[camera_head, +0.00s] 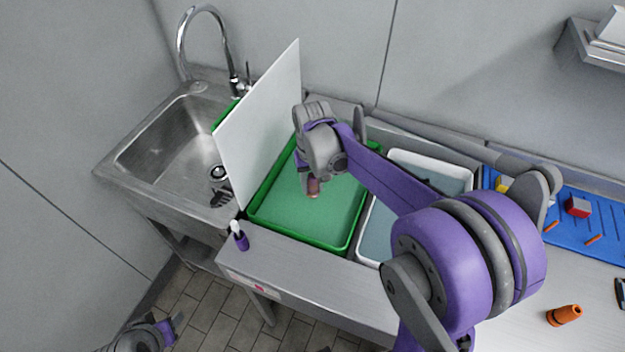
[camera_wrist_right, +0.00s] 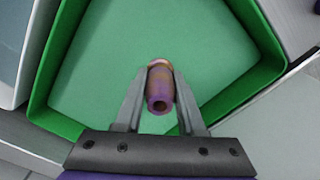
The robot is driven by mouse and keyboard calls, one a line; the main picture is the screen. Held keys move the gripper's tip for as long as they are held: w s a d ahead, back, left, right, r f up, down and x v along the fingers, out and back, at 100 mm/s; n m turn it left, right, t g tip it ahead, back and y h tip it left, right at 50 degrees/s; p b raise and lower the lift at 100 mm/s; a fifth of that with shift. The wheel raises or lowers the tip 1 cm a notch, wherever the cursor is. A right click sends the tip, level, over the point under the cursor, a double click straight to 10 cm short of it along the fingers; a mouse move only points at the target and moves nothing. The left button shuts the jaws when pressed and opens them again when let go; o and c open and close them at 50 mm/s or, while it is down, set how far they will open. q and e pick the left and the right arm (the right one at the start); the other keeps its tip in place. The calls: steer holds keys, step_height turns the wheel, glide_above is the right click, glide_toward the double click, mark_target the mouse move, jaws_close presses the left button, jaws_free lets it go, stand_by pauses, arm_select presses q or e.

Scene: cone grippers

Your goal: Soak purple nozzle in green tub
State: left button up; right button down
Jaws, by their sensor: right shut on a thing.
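My right gripper (camera_head: 312,186) is over the green tub (camera_head: 344,236), pointing down. In the right wrist view its fingers (camera_wrist_right: 160,100) are shut on a purple nozzle (camera_wrist_right: 160,98) with a pinkish-orange far end. Only a small pinkish part of this nozzle (camera_head: 314,189) shows below the gripper in the head view. The green tub (camera_wrist_right: 60,60) fills much of the wrist view, with a pale green surface inside; I cannot tell whether the nozzle touches it. My left gripper (camera_head: 166,332) is at the bottom left, away from the counter, and its opening is unclear.
A white upright panel (camera_head: 264,125) stands between the sink (camera_head: 165,150) and the tub. A small purple item with a white top (camera_head: 240,238) stands at the counter's front. White tubs (camera_head: 440,168) lie right of the green one. An orange nozzle (camera_head: 564,315) and blue mat (camera_head: 590,225) are farther right.

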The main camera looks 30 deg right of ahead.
steer(key=shift+f+b, duration=2.4)
steer(key=shift+f, duration=1.95)
arm_select(q)
step_height(320, 180, down, 6)
steer(key=s, duration=0.1)
steer(key=shift+s, duration=0.25)
arm_select(e)
steer(key=shift+r, duration=0.15)
stand_by(0.4)
arm_select(q)
steer(key=w+r+p, duration=0.3)
steer(key=r+p, duration=0.4)
steer(key=r, duration=0.2)
steer(key=shift+r, duration=0.2)
arm_select(e)
step_height(320, 180, up, 13)
steer(key=shift+r, duration=0.1)
stand_by(0.7)
